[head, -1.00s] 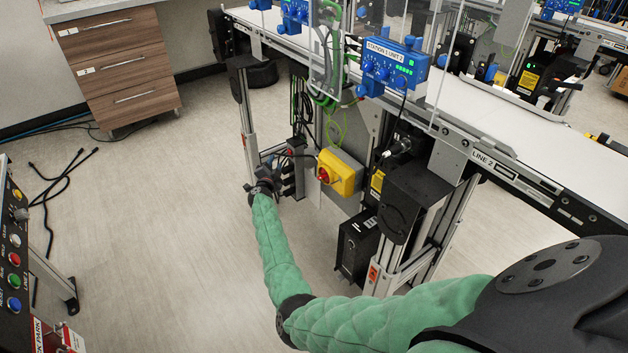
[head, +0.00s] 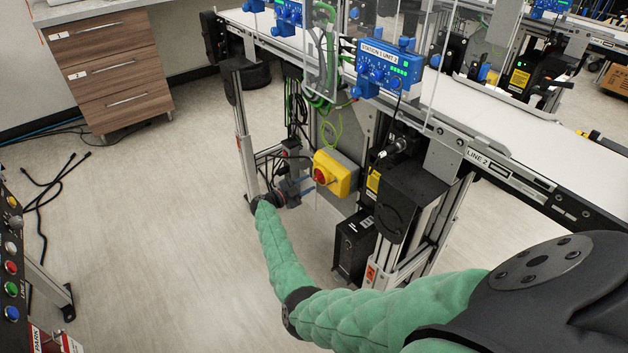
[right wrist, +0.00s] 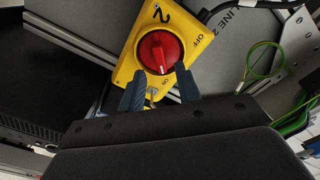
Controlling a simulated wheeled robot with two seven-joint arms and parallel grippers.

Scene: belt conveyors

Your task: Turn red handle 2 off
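Red handle 2 (right wrist: 160,52) is a round red knob on a yellow plate (right wrist: 140,75) marked "2", with "OFF" at upper right and "ON" below. Its white mark appears to point toward the "ON" side. In the head view the red handle (head: 320,175) sits on the yellow box below the conveyor. My right gripper (right wrist: 158,82) is open, its two dark fingers apart and empty, just short of the knob and below it in the wrist view. In the head view my right gripper (head: 302,188) is just left of the box. My left gripper is not in view.
The conveyor (head: 500,125) with the blue station units (head: 390,68) is above the handle. A black box (head: 355,245) and metal legs stand to the right. Green cables (right wrist: 262,62) hang near the plate. The floor at left is open, with a button panel (head: 12,270) at the edge.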

